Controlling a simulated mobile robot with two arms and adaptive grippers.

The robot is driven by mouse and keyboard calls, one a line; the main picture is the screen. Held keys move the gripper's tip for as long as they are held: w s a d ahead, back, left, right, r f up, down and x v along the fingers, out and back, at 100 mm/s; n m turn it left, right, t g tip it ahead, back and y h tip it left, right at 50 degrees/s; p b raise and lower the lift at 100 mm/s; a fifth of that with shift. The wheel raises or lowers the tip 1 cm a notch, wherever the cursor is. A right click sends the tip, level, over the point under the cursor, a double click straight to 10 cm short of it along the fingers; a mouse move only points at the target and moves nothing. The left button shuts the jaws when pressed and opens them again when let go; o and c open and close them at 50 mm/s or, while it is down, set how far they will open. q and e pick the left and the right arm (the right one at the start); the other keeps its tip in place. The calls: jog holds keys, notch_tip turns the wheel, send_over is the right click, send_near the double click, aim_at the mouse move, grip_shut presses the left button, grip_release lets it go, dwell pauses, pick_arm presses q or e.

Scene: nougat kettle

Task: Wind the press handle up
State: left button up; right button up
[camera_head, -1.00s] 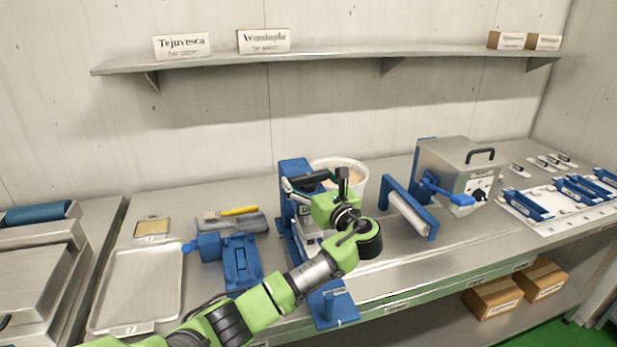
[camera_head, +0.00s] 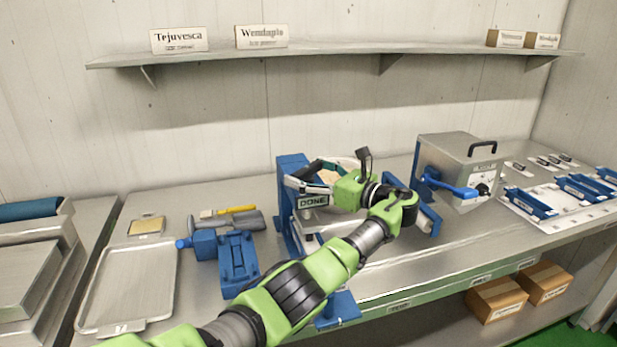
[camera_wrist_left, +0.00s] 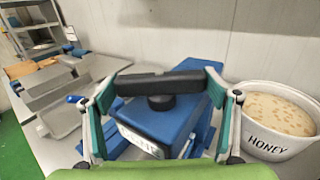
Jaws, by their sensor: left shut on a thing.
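The blue press (camera_head: 291,170) stands in the middle of the bench, with a white "DONE" label (camera_head: 313,201) on its front. Its black handle bar (camera_head: 318,168) is at the top, and it also shows in the wrist view (camera_wrist_left: 135,86), lying across between the fingers above the blue press head (camera_wrist_left: 165,122). My left gripper (camera_head: 303,180) comes in from the right side of the press and is shut on the handle bar. The gripper and forearm hide part of the press's lower body. My right gripper is not in view.
A white honey tub (camera_wrist_left: 268,145) stands close to the press. A blue-framed roller (camera_head: 428,213) and a steel box with a blue lever (camera_head: 452,190) are to the right. A blue fixture (camera_head: 238,262) and steel tray (camera_head: 128,285) are to the left.

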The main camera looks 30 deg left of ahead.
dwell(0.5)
pick_arm(q)
jog(key=o, duration=1.1)
jog(key=d, duration=0.8)
jog(key=s+d, duration=0.1)
jog(key=d, duration=0.3)
